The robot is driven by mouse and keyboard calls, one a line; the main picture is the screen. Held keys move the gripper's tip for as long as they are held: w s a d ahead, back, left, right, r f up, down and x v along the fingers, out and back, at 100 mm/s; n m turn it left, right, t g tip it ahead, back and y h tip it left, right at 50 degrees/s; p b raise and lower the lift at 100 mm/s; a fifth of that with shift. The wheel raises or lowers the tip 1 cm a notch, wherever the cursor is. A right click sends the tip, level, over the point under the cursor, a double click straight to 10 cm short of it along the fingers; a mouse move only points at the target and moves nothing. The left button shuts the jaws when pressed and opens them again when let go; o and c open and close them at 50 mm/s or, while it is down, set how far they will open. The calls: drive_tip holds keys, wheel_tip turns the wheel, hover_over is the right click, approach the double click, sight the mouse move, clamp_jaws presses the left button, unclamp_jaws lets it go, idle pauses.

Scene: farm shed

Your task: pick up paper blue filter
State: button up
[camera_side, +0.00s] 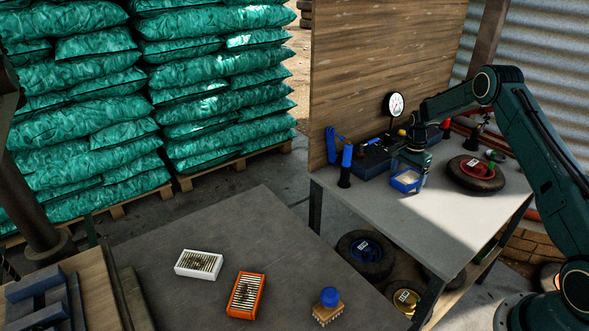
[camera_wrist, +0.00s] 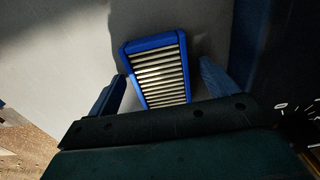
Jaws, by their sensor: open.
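The blue paper filter (camera_side: 405,181) is a small blue frame with pale pleats and lies on the grey workbench. In the wrist view the filter (camera_wrist: 158,70) sits between the two blue fingers of my gripper (camera_wrist: 165,85), its lower end hidden behind the gripper body. A gap shows on both sides, so the fingers are open and not clamped on it. In the side view my gripper (camera_side: 413,172) is low over the bench at the filter, its fingertips partly hidden.
A dark blue toolbox (camera_side: 372,160) and a gauge (camera_side: 395,105) stand behind the filter. A wheel with a red hub (camera_side: 476,172) is to the right. A white filter (camera_side: 198,265), an orange filter (camera_side: 246,295) and a brush (camera_side: 328,307) rest on the nearer table. The bench front is clear.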

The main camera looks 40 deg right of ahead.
sight(406, 178)
drive_tip(key=shift+c, duration=0.4)
drive_tip(key=c, duration=1)
wheel_tip(406, 178, up, 20)
idle(0.4)
idle(0.4)
